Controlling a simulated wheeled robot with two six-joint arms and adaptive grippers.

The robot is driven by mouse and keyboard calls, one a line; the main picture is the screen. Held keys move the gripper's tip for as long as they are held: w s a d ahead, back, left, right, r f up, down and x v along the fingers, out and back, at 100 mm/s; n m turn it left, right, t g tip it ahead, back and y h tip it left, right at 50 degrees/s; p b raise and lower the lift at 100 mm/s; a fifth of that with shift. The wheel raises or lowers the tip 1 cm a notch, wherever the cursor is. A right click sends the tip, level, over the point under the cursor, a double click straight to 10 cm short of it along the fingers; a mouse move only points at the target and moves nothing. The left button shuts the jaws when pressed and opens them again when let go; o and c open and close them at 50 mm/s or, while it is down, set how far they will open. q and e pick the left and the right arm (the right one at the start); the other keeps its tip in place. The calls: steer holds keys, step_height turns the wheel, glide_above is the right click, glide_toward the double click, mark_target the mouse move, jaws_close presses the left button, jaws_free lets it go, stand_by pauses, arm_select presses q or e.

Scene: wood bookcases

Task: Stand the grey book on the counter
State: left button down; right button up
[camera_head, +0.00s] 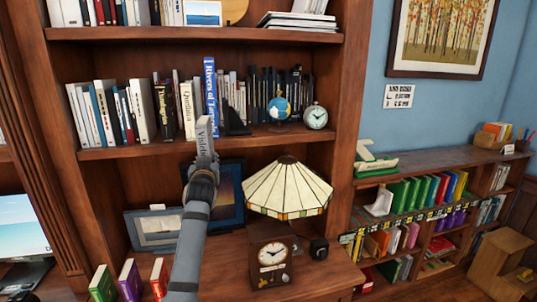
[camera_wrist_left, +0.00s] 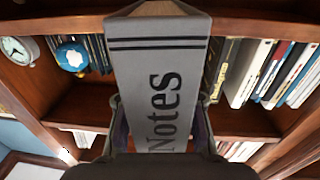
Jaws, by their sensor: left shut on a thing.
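The grey book (camera_wrist_left: 155,95), with "Notes" and two dark stripes on its spine, is in my left gripper (camera_wrist_left: 160,125). The fingers are shut on both sides of it. In the head view the same grey book (camera_head: 205,138) stands up from my left gripper (camera_head: 203,172), in front of the bookcase at about the middle shelf's height. The wooden counter (camera_head: 325,275) below the bookcase carries a lamp (camera_head: 288,190), a wooden clock (camera_head: 271,262) and framed pictures. My right gripper is not in view.
Green (camera_head: 102,284), purple (camera_head: 130,280) and red (camera_head: 159,278) books stand at the lower left. The middle shelf (camera_head: 245,139) holds many books, a globe (camera_head: 279,108) and a round clock (camera_head: 315,117). A low bookcase (camera_head: 440,163) is at the right.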

arm_select(q)
steer(key=s+f+h+b, duration=0.1)
steer(key=s+f, duration=0.4)
steer(key=f, duration=0.6)
steer(key=s+f+b, duration=0.1)
steer(key=s+f, duration=0.3)
steer(key=f, duration=0.7)
steer(key=s+f+m+h+b, duration=0.1)
steer(key=s+f, duration=0.6)
steer(key=s, duration=0.3)
steer(key=s+f+m+h+b, duration=0.1)
steer(key=s+f, duration=0.7)
steer(key=s, duration=0.3)
steer(key=shift+d+f, duration=0.3)
steer(key=shift+d, duration=0.15)
steer(key=shift+s, duration=0.1)
